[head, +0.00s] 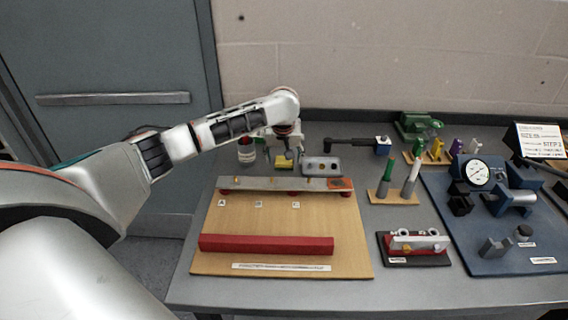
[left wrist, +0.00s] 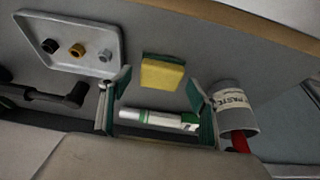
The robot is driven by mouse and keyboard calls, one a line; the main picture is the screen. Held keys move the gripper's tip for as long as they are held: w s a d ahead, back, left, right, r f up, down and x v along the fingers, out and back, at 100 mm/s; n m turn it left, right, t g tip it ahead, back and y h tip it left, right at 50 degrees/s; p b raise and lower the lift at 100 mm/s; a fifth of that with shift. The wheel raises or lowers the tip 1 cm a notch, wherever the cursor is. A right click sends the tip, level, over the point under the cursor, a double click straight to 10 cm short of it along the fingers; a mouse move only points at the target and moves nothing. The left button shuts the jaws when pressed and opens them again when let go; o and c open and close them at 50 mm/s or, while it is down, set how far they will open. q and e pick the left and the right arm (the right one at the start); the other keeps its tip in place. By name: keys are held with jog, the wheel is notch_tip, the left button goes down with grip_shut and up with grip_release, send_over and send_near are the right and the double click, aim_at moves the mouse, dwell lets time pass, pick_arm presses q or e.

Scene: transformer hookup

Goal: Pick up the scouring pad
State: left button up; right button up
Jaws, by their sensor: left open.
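The scouring pad (left wrist: 162,73), a small yellow block with a dark green layer, lies on the grey bench. In the head view the pad (head: 284,162) shows behind the wooden board, just below my left gripper (head: 284,148). In the left wrist view my left gripper (left wrist: 158,88) has its green-lined fingers apart. The pad lies between and a little beyond the fingertips, and nothing is held. In the head view the fingers are small and partly hidden by the wrist. My right gripper is in neither view.
A white-and-green tube (left wrist: 155,121) lies near the fingers. A paste can (left wrist: 237,110) stands close to the right finger. A metal tray (left wrist: 75,42) with several small fittings lies left.

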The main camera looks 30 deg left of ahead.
aim_at(284, 159)
pick_arm(q)
jog(key=shift+c, duration=0.4)
jog(key=c, duration=0.8)
jog(key=shift+c, duration=0.2)
notch_tip(284, 159, up, 20)
jog(key=shift+c, duration=0.8)
